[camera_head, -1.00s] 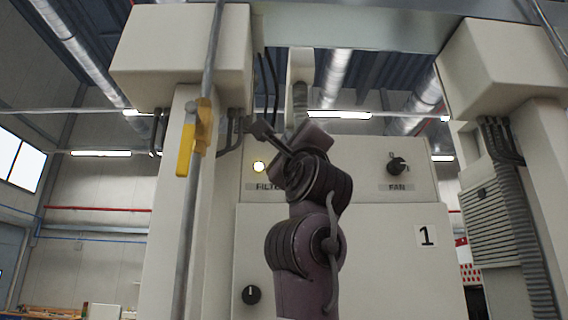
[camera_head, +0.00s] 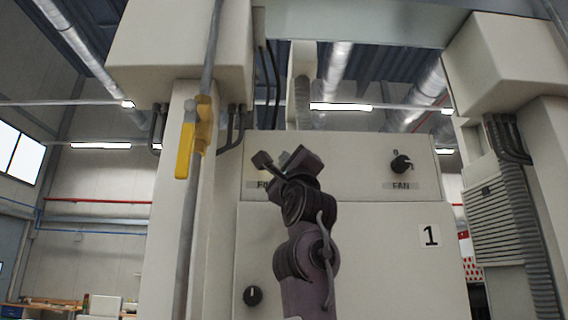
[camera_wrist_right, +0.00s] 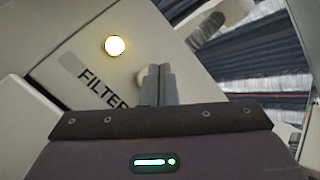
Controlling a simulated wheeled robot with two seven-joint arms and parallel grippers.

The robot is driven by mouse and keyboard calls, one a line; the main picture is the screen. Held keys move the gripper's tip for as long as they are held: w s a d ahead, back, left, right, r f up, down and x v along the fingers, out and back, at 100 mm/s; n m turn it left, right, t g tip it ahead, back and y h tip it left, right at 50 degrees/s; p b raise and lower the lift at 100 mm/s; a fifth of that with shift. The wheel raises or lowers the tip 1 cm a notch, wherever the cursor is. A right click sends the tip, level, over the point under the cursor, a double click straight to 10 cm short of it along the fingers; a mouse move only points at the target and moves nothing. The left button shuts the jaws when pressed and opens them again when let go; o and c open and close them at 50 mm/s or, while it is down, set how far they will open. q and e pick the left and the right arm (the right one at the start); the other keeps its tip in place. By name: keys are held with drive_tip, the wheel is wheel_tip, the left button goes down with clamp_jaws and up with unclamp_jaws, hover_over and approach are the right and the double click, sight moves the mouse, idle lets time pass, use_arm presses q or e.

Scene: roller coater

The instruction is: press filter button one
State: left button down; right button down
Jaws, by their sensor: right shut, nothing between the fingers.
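The filter control is on the upper cream panel of the machine. In the right wrist view a round lit yellow light (camera_wrist_right: 115,46) sits above the FILTER label (camera_wrist_right: 100,88). A pale round part (camera_wrist_right: 144,90), perhaps a button, shows partly behind my fingers. My right gripper (camera_wrist_right: 160,72) is shut and empty, its fingertips right of the light and close to the panel; I cannot tell whether they touch. In the head view my right gripper (camera_head: 285,157) is in front of the FILTER label (camera_head: 256,184), and my wrist parts hide the light. My left gripper is not in view.
A FAN knob (camera_head: 401,164) is right on the same panel, and a black knob (camera_head: 253,295) is lower left. A pipe with a yellow valve handle (camera_head: 185,150) stands left. Cream posts and housings (camera_head: 500,65) flank the panel.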

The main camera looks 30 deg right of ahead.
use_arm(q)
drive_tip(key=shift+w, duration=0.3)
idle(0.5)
use_arm(e)
drive_tip(key=shift+w+d, duration=0.1)
drive_tip(key=shift+d, duration=0.05)
idle(1.1)
drive_tip(key=shift+w+d, duration=0.15)
drive_tip(key=shift+w, duration=0.05)
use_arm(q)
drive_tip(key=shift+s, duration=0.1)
use_arm(e)
drive_tip(key=shift+w+d, duration=0.25)
drive_tip(key=shift+w, duration=0.2)
idle(0.7)
idle(0.3)
use_arm(q)
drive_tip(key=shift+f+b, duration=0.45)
drive_tip(key=shift+b, duration=0.05)
use_arm(e)
drive_tip(key=shift+s+a, duration=0.45)
drive_tip(key=shift+s, duration=0.3)
